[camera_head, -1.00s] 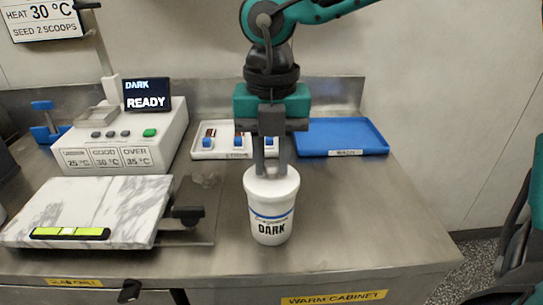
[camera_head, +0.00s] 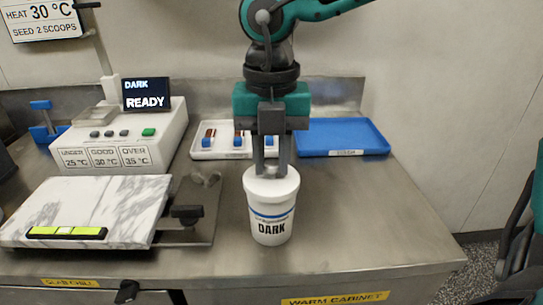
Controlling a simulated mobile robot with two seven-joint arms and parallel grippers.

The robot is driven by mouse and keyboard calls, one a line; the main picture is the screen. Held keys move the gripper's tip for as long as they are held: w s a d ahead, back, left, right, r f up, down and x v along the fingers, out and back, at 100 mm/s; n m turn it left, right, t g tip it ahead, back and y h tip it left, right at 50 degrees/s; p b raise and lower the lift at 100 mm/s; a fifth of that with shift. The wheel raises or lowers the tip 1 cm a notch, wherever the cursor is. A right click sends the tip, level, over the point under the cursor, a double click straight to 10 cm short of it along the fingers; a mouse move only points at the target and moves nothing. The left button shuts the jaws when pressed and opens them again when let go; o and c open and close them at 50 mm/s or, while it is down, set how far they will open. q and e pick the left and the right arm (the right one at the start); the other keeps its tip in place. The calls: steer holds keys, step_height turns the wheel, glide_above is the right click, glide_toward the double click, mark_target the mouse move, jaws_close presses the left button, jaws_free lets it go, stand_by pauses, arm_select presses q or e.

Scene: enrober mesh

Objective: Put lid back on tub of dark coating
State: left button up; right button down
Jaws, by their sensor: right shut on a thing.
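The white tub (camera_head: 271,222) with a blue stripe and the word DARK stands upright on the steel counter, right of the marble slab. Its white lid (camera_head: 284,187) lies on the tub's top and looks level; I cannot tell whether it is pressed fully down. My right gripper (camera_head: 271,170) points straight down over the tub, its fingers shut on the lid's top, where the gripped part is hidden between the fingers. My left gripper is not in view.
A marble slab (camera_head: 120,200) with a green level lies at left. Behind it stands a white machine (camera_head: 125,135) with a READY screen (camera_head: 146,95). A white tray with blue-handled tools (camera_head: 208,140) and an empty blue tray (camera_head: 340,135) lie behind the tub. The counter right of the tub is clear.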

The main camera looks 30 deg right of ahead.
steer(key=shift+b, duration=0.45)
stand_by(0.5)
stand_by(0.3)
steer(key=c, duration=0.8)
jaws_free()
steer(key=shift+c, duration=0.2)
steer(key=shift+o, duration=0.3)
steer(key=o, duration=0.4)
steer(key=shift+r, duration=0.15)
steer(key=shift+r+p, duration=1.9)
steer(key=shift+r, duration=1.45)
